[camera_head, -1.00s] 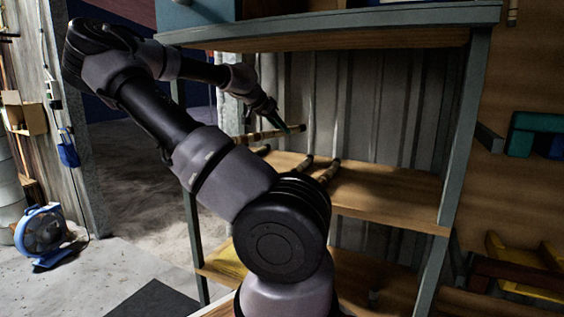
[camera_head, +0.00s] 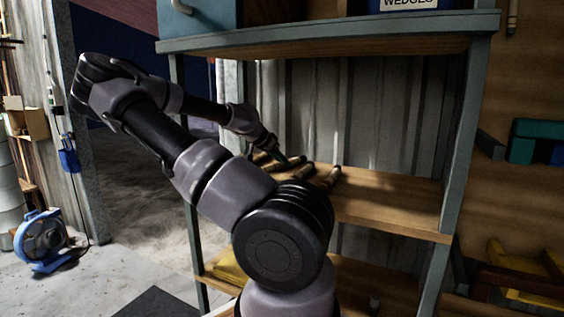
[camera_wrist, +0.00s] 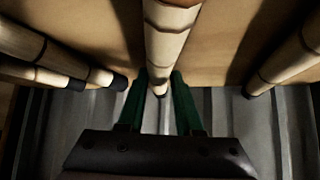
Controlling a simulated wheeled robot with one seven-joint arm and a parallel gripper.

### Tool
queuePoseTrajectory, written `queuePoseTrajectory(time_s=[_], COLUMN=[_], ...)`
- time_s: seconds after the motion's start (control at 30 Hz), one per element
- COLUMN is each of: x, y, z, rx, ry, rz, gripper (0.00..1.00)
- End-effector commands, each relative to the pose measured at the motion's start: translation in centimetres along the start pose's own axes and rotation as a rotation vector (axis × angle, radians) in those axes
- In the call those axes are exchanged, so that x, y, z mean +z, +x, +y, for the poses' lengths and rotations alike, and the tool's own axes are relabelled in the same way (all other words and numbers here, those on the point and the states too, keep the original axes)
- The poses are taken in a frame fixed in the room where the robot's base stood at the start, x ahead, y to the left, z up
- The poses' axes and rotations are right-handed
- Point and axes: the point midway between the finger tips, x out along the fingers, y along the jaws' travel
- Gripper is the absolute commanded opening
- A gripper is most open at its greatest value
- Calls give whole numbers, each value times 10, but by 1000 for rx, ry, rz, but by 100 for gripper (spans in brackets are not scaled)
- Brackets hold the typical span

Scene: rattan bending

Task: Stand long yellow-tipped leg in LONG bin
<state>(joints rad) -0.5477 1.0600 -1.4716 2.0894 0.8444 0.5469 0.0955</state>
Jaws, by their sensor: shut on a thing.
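My gripper (camera_wrist: 160,100) has its two green fingers closed on either side of a pale banded rattan leg (camera_wrist: 168,45) in the wrist view. Its end shows between the fingers; I cannot clearly tell its tip colour. In the head view my gripper (camera_head: 280,158) is low over the left part of the middle shelf (camera_head: 390,200), partly behind my own arm. Other banded legs lie beside it, one at right (camera_wrist: 290,60) and others at left (camera_wrist: 50,55), with dark tips. I cannot make out a LONG bin in either view.
The shelf rack has a right post (camera_head: 465,130) and an upper board (camera_head: 330,32) above my gripper. A box labelled WEDGES (camera_head: 410,4) stands on top. The right of the middle shelf is clear. A blue fan (camera_head: 42,238) stands on the floor at left.

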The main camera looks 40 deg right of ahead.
Motion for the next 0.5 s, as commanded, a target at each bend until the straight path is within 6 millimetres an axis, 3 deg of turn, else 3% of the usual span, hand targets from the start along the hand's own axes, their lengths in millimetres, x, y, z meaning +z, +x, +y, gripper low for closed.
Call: queuePoseTrajectory(time_s=[0.03, 0.1, 0.5], x=[0, 0, 0], y=[0, 0, -5], z=[0, 0, -1], rx=[0, 0, -2], ry=[1, 0, -1], rz=[0, 0, 0], gripper=[42, 64, 64])
